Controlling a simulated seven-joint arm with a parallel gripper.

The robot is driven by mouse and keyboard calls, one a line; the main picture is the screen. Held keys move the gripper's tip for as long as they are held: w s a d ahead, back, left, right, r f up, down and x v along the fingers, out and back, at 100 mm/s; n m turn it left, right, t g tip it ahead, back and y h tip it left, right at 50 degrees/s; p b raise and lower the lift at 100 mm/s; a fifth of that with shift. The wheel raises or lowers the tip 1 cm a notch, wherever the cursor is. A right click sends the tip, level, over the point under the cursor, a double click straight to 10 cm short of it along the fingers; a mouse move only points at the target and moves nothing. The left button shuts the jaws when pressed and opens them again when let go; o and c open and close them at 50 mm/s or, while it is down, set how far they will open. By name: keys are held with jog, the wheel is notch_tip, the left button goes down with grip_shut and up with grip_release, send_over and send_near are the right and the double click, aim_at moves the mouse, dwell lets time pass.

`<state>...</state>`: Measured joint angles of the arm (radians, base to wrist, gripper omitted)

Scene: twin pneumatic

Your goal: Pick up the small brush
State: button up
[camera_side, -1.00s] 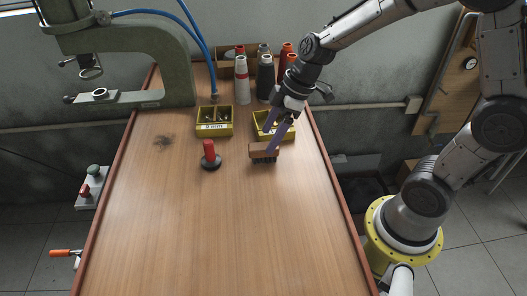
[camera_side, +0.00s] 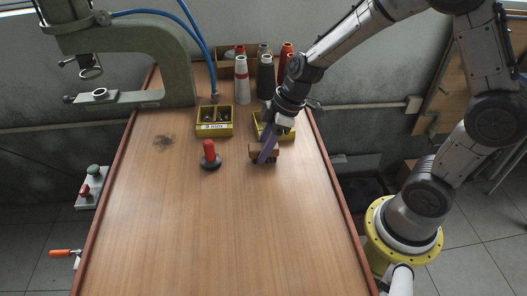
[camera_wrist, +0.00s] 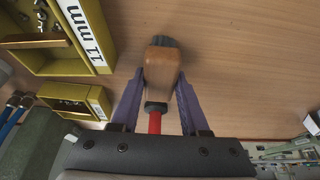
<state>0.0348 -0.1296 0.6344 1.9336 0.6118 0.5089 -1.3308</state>
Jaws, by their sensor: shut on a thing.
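The small brush, with a brown wooden block and dark bristles, shows in the side view (camera_side: 275,150) near the right of the table, in front of a yellow bin. It also shows in the wrist view (camera_wrist: 162,62). My gripper (camera_side: 265,157) has come down over it, its purple fingers partly hiding it. In the wrist view my gripper (camera_wrist: 161,80) has one finger on each side of the wooden block, shut on it. I cannot tell whether the bristles still touch the table.
A red-handled tool with a black base (camera_side: 210,156) stands left of the brush. Yellow bins of small parts (camera_side: 214,130) (camera_side: 258,122) and thread cones (camera_side: 242,85) stand behind. A green press (camera_side: 180,60) is at the back left. The front table is clear.

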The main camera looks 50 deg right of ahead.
aim_at(259, 147)
jog(key=shift+r, duration=0.15)
grip_shut()
jog(key=shift+r, duration=0.25)
jog(key=r, duration=0.3)
jog(key=shift+s+r, duration=0.25)
jog(key=shift+s, duration=0.1)
jog(key=s+d+r, duration=0.2)
jog(key=s+r, duration=0.6)
jog(key=s, duration=0.5)
jog(key=shift+r, duration=0.4)
jog(key=shift+s, duration=0.1)
jog(key=o, duration=0.6)
grip_release()
jog(key=shift+c, duration=0.2)
grip_shut()
